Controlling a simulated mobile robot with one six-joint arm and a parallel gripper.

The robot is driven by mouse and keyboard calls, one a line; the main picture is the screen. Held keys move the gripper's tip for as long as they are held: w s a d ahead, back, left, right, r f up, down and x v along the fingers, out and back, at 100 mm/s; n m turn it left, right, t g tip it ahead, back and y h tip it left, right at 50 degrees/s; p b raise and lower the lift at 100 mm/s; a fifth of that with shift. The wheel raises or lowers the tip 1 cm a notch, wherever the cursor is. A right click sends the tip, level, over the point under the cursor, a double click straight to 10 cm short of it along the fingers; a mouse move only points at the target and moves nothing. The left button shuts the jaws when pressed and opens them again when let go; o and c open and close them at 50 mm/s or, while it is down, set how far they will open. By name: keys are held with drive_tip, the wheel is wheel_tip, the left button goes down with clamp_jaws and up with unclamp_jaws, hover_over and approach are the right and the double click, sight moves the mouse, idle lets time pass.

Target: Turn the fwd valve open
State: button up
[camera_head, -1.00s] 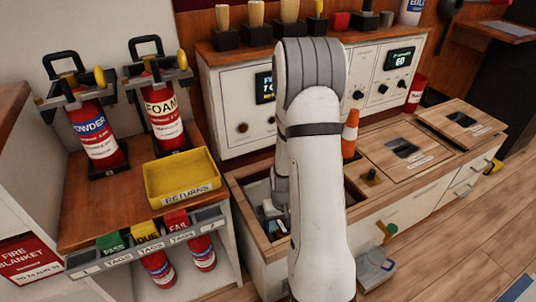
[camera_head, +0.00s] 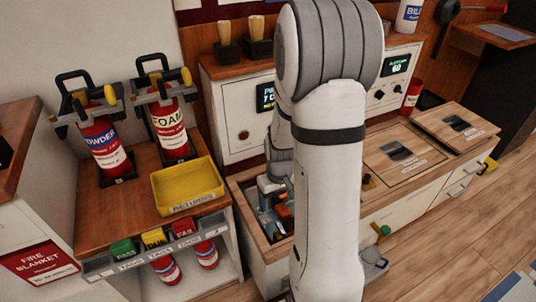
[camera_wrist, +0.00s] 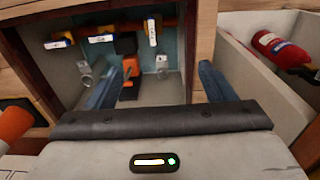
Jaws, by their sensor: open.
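An open recessed compartment (camera_wrist: 75,85) in the counter shows in the wrist view, with an orange pipe along its back carrying several white tags (camera_wrist: 100,38). I cannot read the tags, so I cannot tell which fitting is the fwd valve. An orange and black handle (camera_wrist: 129,75) stands in the middle, between two grey metal fittings (camera_wrist: 162,68). My gripper (camera_wrist: 162,74) is open and empty, its two blue-grey fingers on either side of the orange handle, with no contact visible. In the head view, orange parts (camera_head: 284,211) show in the compartment; my arm hides much of it.
A yellow returns tray (camera_head: 187,185) and two red extinguishers (camera_head: 103,145) stand on the left bench. Wooden hatch covers (camera_head: 404,157) lie along the counter to the right. In the wrist view, a red cylinder (camera_wrist: 275,45) lies in a bin at right.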

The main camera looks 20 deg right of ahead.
drive_tip(key=s+a+r+p, duration=0.1)
drive_tip(key=r+p, duration=0.3)
drive_tip(key=r, duration=0.5)
drive_tip(key=s+a+r+p, duration=0.1)
drive_tip(key=a+r+p, duration=0.2)
drive_tip(key=r, duration=0.5)
drive_tip(key=shift+r+t+p, duration=0.3)
drive_tip(key=shift+r+p, duration=0.05)
drive_tip(key=shift+p, duration=0.45)
drive_tip(key=shift+s, duration=0.1)
drive_tip(key=s+a+r+p, duration=0.2)
drive_tip(key=r+p, duration=0.4)
drive_tip(key=r, duration=0.3)
drive_tip(key=s+a+r+t+p, duration=0.1)
drive_tip(key=s+r+p, duration=0.3)
drive_tip(key=r, duration=0.6)
drive_tip(key=s+a+r+p, duration=0.3)
drive_tip(key=r+p, duration=0.5)
drive_tip(key=r, duration=0.2)
drive_tip(key=shift+s+a+t, duration=0.3)
drive_tip(key=shift+s, duration=0.05)
